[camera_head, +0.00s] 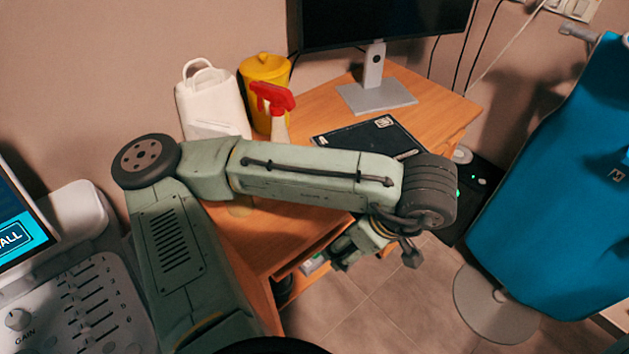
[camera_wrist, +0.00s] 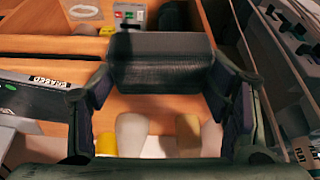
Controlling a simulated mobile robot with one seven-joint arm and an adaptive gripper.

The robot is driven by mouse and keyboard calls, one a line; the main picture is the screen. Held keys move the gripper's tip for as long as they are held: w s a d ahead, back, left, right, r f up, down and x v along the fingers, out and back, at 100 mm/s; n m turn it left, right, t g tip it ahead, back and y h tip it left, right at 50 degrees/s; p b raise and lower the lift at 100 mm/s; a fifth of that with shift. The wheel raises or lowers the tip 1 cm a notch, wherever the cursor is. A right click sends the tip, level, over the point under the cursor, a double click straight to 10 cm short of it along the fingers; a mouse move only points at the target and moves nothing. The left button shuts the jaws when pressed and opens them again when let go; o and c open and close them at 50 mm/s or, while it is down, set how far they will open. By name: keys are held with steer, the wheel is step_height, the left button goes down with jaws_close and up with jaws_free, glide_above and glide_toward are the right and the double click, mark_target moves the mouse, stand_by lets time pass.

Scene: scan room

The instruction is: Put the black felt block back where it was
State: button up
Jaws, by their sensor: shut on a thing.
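The black felt block (camera_wrist: 160,62) shows in the wrist view, held crosswise between the two fingers of my gripper (camera_wrist: 160,84). The fingers are shut on its left and right ends. In the head view my gripper (camera_head: 343,252) is low beside the desk's front edge, partly behind my arm. I cannot make out the block there. The wooden desk (camera_head: 265,232) shows below my arm, and wood surfaces also show behind the block in the wrist view. I cannot tell whether the block touches any surface.
A monitor stand (camera_head: 376,97), a dark flat case (camera_head: 365,137), a white container (camera_head: 212,100), a yellow lidded tub (camera_head: 265,70) and a red-topped spray bottle (camera_head: 274,100) stand on the desk. A blue chair (camera_head: 565,220) is at right. A control console (camera_head: 75,300) is at left.

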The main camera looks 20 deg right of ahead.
steer(key=shift+w, duration=0.35)
steer(key=shift+s, duration=0.15)
steer(key=shift+r, duration=0.1)
